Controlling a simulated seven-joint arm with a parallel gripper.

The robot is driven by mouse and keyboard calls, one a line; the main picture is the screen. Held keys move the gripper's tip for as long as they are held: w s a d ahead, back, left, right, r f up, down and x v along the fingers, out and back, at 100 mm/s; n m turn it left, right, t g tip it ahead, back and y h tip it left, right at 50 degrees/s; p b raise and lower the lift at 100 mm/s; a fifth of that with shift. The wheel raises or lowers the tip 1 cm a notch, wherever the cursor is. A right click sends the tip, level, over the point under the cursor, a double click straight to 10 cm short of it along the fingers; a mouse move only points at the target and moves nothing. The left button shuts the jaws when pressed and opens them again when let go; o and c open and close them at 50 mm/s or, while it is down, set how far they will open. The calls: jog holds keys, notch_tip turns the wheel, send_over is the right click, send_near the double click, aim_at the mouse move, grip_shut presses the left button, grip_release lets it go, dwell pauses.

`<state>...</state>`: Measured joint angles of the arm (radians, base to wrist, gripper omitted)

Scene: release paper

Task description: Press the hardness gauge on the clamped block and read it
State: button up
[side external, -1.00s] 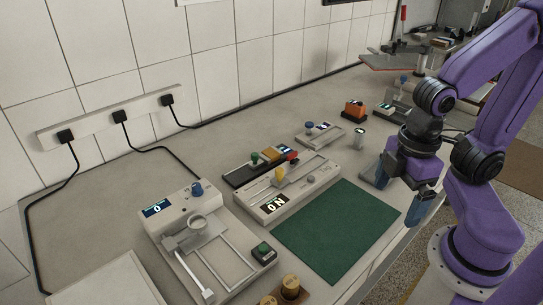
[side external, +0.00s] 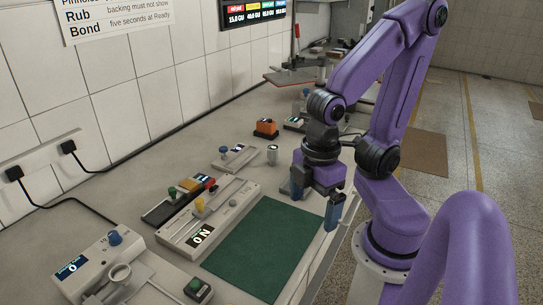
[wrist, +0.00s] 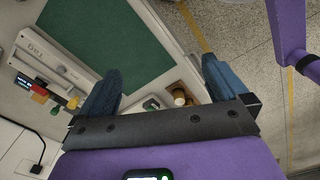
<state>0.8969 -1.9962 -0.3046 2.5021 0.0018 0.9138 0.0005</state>
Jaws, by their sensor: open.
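My gripper (side external: 316,198) hangs open and empty past the far right corner of the green mat, near the bench's front edge. Its two blue fingers stand wide apart in the wrist view (wrist: 160,68). I cannot clearly pick out the hardness gauge or the clamped block. A small pale upright cylinder (side external: 272,154) stands left of my gripper. A low grey fixture with a blue knob and a lit display (side external: 236,156) lies beside it. An orange unit (side external: 266,128) sits behind them. Their details are too small to tell, and none touches my gripper.
The green mat (side external: 262,250) is bare. Left of it are a pale slide fixture (side external: 208,222) reading "NO" or "ON" and a black strip with coloured knobs (side external: 170,208). A display unit with a blue knob (side external: 100,262) stands front left. The tiled wall (side external: 150,100) bounds the bench.

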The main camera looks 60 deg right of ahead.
jog(key=shift+w, duration=0.1)
dwell(0.7)
jog(key=w+d+r+m, duration=0.2)
jog(key=w+d+m, duration=0.2)
jog(key=w+m, duration=0.6)
jog(key=w+d+r+m, duration=0.35)
jog(key=w+m, duration=0.25)
jog(key=w, duration=0.8)
jog(key=w+d+m, duration=0.3)
jog(key=d+m, duration=0.4)
jog(key=d, duration=0.7)
jog(key=w+d+m, duration=0.2)
jog(key=d+m, duration=0.6)
jog(key=d, duration=0.7)
notch_tip(320, 180, down, 10)
jog(key=shift+f, duration=0.1)
